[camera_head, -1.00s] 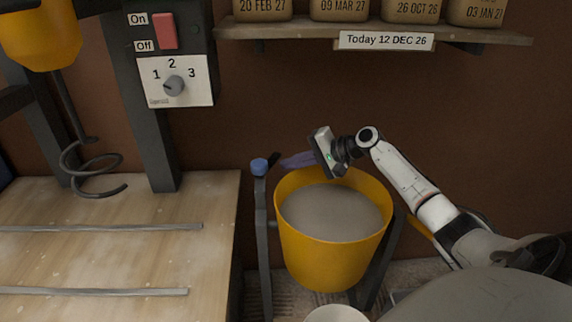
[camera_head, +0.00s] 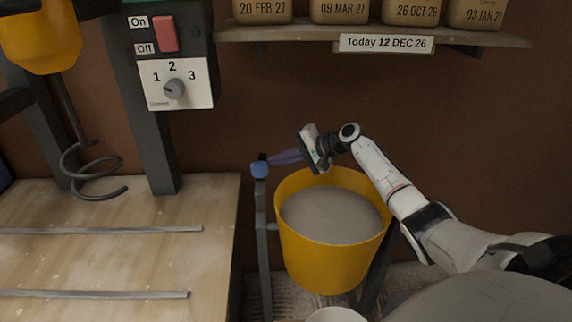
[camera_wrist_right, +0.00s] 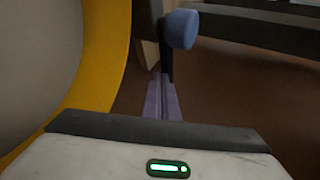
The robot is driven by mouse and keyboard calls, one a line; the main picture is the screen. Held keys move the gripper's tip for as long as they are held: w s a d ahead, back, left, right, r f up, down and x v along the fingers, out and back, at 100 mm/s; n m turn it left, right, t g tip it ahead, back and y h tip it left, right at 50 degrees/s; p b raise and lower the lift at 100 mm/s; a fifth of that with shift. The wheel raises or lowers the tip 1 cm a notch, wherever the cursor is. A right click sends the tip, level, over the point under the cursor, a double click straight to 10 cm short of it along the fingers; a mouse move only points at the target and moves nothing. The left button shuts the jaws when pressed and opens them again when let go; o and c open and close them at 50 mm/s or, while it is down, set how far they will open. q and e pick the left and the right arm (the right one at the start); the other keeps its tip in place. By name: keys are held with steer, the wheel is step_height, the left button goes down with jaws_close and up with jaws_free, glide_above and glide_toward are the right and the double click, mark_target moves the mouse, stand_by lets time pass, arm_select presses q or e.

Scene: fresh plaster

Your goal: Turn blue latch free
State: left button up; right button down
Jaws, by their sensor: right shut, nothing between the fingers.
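The blue latch (camera_head: 259,170) is a rounded blue knob on a dark piece at the top of the grey stand post, left of the yellow bucket. It also shows in the right wrist view (camera_wrist_right: 181,29), just past the fingers. My right gripper (camera_head: 272,159) reaches in from the right above the bucket's back rim. Its purplish fingers are shut and empty, with the tips at the dark piece beside the knob. I cannot tell if they touch it. The yellow bucket (camera_head: 330,255) holds grey plaster (camera_head: 332,214). My left gripper is not in view.
A wooden workbench (camera_head: 120,255) with two metal rails stands at the left. A mixer with a spiral paddle (camera_head: 85,170) and a switch panel (camera_head: 176,82) are above it. A shelf (camera_head: 375,36) with dated containers is on the wall. A white container's rim (camera_head: 335,314) shows below the bucket.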

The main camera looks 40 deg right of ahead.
steer(key=shift+d, duration=0.15)
steer(key=s+d+r, duration=0.1)
steer(key=s+d, duration=0.2)
steer(key=s+d+r, duration=0.2)
steer(key=s+d, duration=0.1)
steer(key=s+d+r, duration=0.2)
steer(key=s, duration=0.1)
steer(key=shift+d, duration=0.4)
steer(key=shift+w, duration=0.1)
